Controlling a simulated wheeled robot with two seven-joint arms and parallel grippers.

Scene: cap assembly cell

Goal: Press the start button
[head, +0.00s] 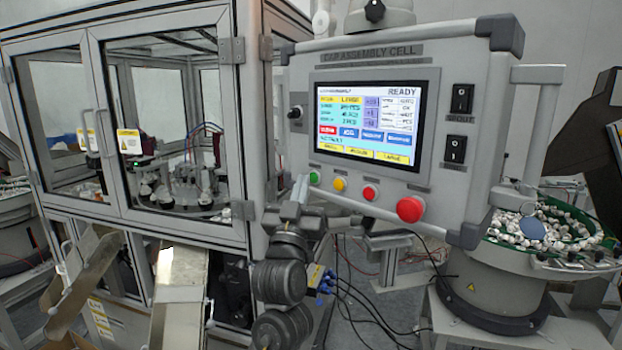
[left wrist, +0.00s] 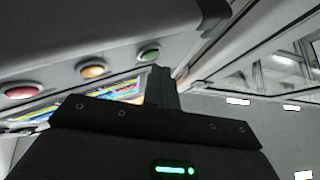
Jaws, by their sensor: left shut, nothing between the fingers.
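The green button (head: 314,178), likely the start button, is the leftmost in the row along the lower edge of the control panel (head: 460,90). It also shows in the left wrist view (left wrist: 149,53), just above and left of the fingertips. My left gripper (head: 301,186) is shut and empty, its narrow tip just left of and slightly below the green button in the head view. The shut fingers also show in the left wrist view (left wrist: 161,85). I cannot tell whether the tip touches the panel. My right gripper is not in view.
A yellow button (head: 340,184), a small red button (head: 370,192) and a large red button (head: 411,209) continue the row rightward. The panel screen (head: 374,120) reads READY. A glazed machine cabinet (head: 242,150) stands close on the left. A bowl feeder (head: 495,285) is at right.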

